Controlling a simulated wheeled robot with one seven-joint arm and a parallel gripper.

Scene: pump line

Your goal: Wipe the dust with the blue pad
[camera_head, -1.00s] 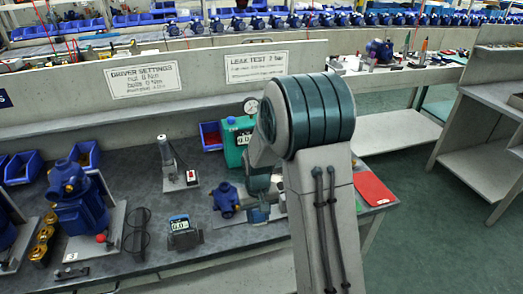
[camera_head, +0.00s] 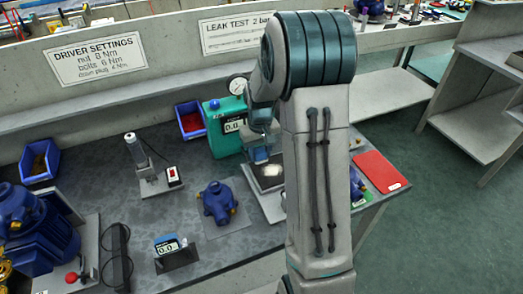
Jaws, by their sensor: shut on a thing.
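My gripper (camera_head: 261,137) is partly hidden by my own arm. It is shut on the blue pad (camera_head: 262,155), of which only a small part shows. The pad is at the back of a grey metal plate (camera_head: 270,186) on the bench, in front of the green tester. A pale patch (camera_head: 272,171), which looks like the dust, lies on the plate just in front of the pad. I cannot tell whether the pad touches the plate.
The green tester (camera_head: 227,143) with a gauge stands close behind my gripper. A blue pump part (camera_head: 217,202) sits left of the plate, with a small display (camera_head: 168,245) in front. A red folder (camera_head: 380,171) lies at the right bench end. A driver (camera_head: 136,152) stands at the left.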

